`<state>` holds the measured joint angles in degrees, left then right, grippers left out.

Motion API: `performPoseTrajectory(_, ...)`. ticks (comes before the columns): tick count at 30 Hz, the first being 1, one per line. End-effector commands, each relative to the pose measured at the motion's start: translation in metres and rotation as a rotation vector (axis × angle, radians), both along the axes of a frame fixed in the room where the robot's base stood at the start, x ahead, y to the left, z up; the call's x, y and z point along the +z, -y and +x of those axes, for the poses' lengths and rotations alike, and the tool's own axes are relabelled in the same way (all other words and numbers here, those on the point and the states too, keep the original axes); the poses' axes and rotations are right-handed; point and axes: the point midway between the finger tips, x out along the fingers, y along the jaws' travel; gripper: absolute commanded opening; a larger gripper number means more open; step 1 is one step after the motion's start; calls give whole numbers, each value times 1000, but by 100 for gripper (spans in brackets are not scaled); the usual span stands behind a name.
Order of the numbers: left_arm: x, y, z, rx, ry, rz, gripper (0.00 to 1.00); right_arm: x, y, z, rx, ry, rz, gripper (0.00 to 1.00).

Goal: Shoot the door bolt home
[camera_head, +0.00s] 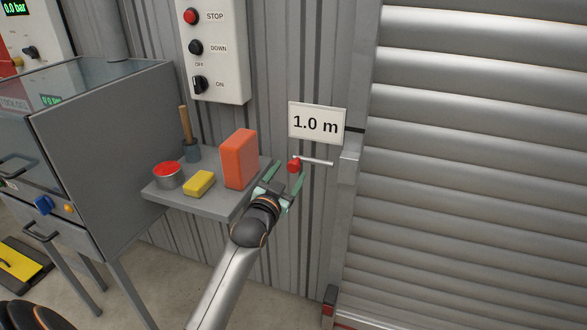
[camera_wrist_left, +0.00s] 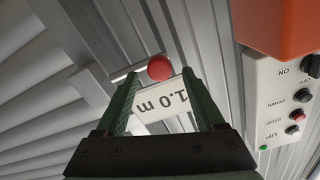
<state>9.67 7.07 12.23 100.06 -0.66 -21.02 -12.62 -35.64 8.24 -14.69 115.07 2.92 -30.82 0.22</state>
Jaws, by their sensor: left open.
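The door bolt is a thin silver rod (camera_head: 317,161) with a red knob (camera_head: 294,166) at its left end. It lies nearly level on the corrugated wall under the "1.0 m" sign (camera_head: 317,123). Its right end stops just short of the grey door post (camera_head: 350,165). My left gripper (camera_head: 286,174) is open, with its green fingers pointing at the knob. In the left wrist view the red knob (camera_wrist_left: 159,68) shows between the fingertips (camera_wrist_left: 160,76), and the rod (camera_wrist_left: 126,73) runs off to the left. I cannot tell whether a finger touches the knob. My right gripper is not in view.
A control box (camera_head: 215,65) hangs above. The slatted door (camera_head: 470,150) fills the right.

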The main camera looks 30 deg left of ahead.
Motion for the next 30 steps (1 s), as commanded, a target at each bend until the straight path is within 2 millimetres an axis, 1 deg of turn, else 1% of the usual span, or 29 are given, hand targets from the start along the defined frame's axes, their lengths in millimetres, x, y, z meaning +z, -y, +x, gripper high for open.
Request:
performPoseTrajectory(1,0,-2,9,0,1,1,70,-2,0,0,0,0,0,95)
performPoseTrajectory(3,0,-4,18,0,1,1,70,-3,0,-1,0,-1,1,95)
performPoseTrajectory(9,-1,-8,33,-1,-1,1,70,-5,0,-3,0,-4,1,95)
performPoseTrajectory(13,0,-8,37,-1,-1,1,70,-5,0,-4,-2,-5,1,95)
performPoseTrajectory(20,0,-9,37,-1,-1,1,70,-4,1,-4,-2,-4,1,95)
performPoseTrajectory(23,0,-9,37,-1,-1,1,60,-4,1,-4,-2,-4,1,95)
performPoseTrajectory(30,0,-9,36,-1,-1,1,33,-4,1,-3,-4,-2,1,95)
